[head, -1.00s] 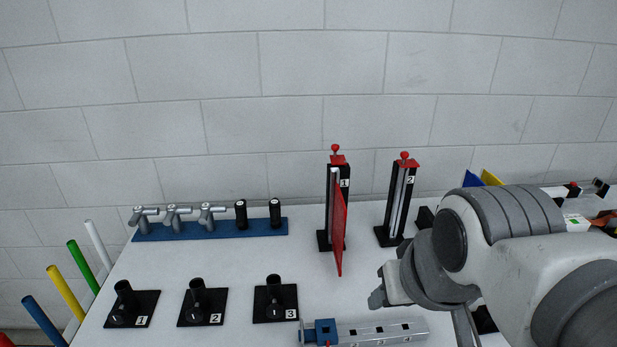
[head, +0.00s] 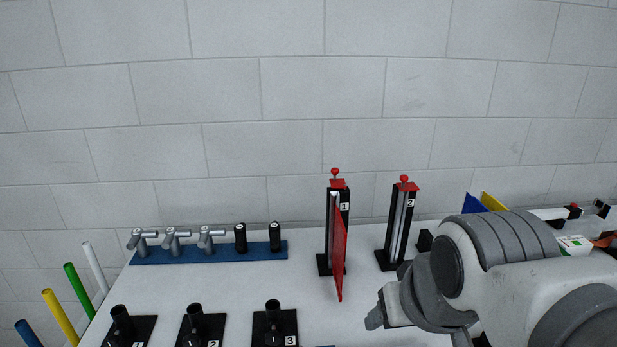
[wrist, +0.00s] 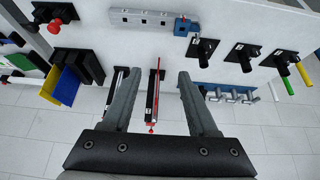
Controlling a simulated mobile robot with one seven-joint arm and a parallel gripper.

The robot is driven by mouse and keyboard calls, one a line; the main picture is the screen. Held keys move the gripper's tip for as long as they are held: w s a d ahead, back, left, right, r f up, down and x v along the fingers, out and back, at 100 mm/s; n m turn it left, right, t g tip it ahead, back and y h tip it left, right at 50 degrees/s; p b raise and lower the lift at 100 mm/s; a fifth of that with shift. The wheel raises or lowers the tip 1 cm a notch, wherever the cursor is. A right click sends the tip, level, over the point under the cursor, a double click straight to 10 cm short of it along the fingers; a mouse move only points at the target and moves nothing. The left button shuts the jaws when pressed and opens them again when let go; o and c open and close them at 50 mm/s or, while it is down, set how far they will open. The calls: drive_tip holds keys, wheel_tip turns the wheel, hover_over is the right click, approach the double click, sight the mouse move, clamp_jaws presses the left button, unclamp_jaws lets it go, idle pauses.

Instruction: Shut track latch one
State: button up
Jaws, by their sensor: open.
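Track one is a black upright post (head: 345,222) labelled 1, with a red cap and red knob (head: 336,179) on top. A red plate (head: 340,260) sticks out from its front side, swung out from the post. In the wrist view, track one's red plate (wrist: 154,100) lies between my fingers, farther off. My gripper (wrist: 158,73) is open and empty, its fingers spread on either side of the track in that view. I cannot tell the distance to it. Track two (head: 400,225) stands to the right, with its own red cap and no plate swung out.
A blue rack (head: 210,253) with grey and black tools lies left of the tracks. Black numbered stands (head: 274,325) are at the front left. A grey rail (wrist: 140,17) with a blue block (wrist: 181,27) shows in the wrist view. Blue and yellow bins (wrist: 66,86) stand to one side.

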drive_tip(key=w+d+f+t+h+b, duration=0.1)
drive_tip(key=w+d+t+b, duration=0.15)
drive_tip(key=w, duration=0.75)
drive_tip(key=w+d+t+b, duration=0.2)
drive_tip(key=w+t+b, duration=0.2)
drive_tip(key=w, duration=0.6)
drive_tip(key=n+t+y+b, duration=0.4)
drive_tip(key=t+b, duration=0.1)
approach(336, 173)
drive_tip(key=w, duration=0.3)
drive_tip(key=w+a, duration=0.1)
drive_tip(key=w, duration=0.7)
drive_tip(key=shift+a+f, duration=0.1)
drive_tip(key=shift+a, duration=0.25)
drive_tip(key=shift+c, duration=0.3)
clamp_jaws()
